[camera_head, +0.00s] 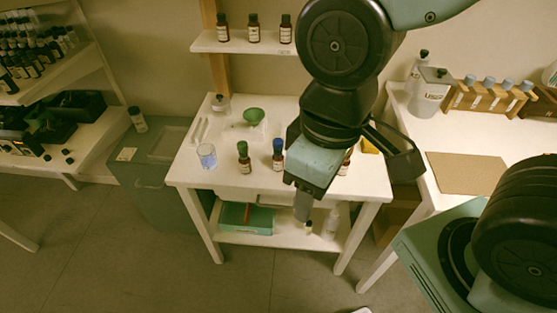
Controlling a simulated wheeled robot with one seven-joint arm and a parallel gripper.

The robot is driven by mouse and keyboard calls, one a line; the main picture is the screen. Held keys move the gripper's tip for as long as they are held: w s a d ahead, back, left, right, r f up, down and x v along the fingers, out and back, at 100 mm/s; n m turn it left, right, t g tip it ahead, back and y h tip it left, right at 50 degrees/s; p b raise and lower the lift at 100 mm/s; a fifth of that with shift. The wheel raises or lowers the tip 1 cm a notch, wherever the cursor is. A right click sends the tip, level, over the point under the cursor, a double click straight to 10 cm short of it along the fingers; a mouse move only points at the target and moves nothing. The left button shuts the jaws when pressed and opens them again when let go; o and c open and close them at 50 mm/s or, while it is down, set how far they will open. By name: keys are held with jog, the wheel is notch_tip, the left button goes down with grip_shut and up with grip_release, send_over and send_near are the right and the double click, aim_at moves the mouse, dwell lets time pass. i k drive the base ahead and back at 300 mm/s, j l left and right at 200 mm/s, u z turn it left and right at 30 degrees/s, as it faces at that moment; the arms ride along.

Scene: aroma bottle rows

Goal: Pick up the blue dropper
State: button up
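The blue dropper (278,153) is a small dark bottle with a blue top and a pale label. It stands upright near the front edge of the white table (222,181). My gripper (303,206) hangs just right of it and points downward, apart from it in the picture. Only one grey fingertip shows clearly, so I cannot tell whether the gripper is open or shut. A green-topped dropper bottle (243,157) stands to the left of the blue one. Another dark bottle (346,163) is partly hidden behind my gripper.
A glass beaker (207,156) and a green bowl (254,115) stand on the table's left and back. Dark bottles line the wall shelf (237,45). A green box (247,218) sits on the lower shelf. A white side counter (420,135) stands at right.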

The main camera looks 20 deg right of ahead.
aim_at(277, 144)
jog(key=i+j+u, duration=0.1)
jog(key=u, duration=0.3)
jog(key=i+j+u, duration=0.15)
jog(key=u, duration=0.25)
jog(key=j, duration=0.1)
